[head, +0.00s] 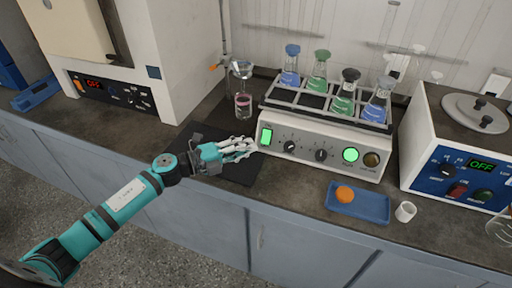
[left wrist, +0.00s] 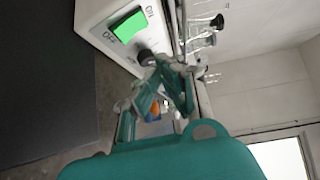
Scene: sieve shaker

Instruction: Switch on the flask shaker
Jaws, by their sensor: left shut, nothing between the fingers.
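The flask shaker (head: 322,152) is a cream box with a rack of stoppered flasks on top. Its rocker switch (head: 266,137) at the left of the front panel glows green. A round lamp (head: 351,155) at the panel's right is also lit green. In the left wrist view the green switch (left wrist: 129,26) sits between ON and OFF labels. My left gripper (head: 250,147) is shut and empty, with its tips just left of and below the switch. I cannot tell whether they touch the panel. My left gripper also shows in the left wrist view (left wrist: 170,72).
A blue tray (head: 372,213) with an orange item and a small white cup (head: 405,212) lie in front of the shaker. An OFF-display device (head: 450,165) stands right. A pink-marked glass (head: 243,106) stands left. A dark mat (head: 218,163) lies under my gripper.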

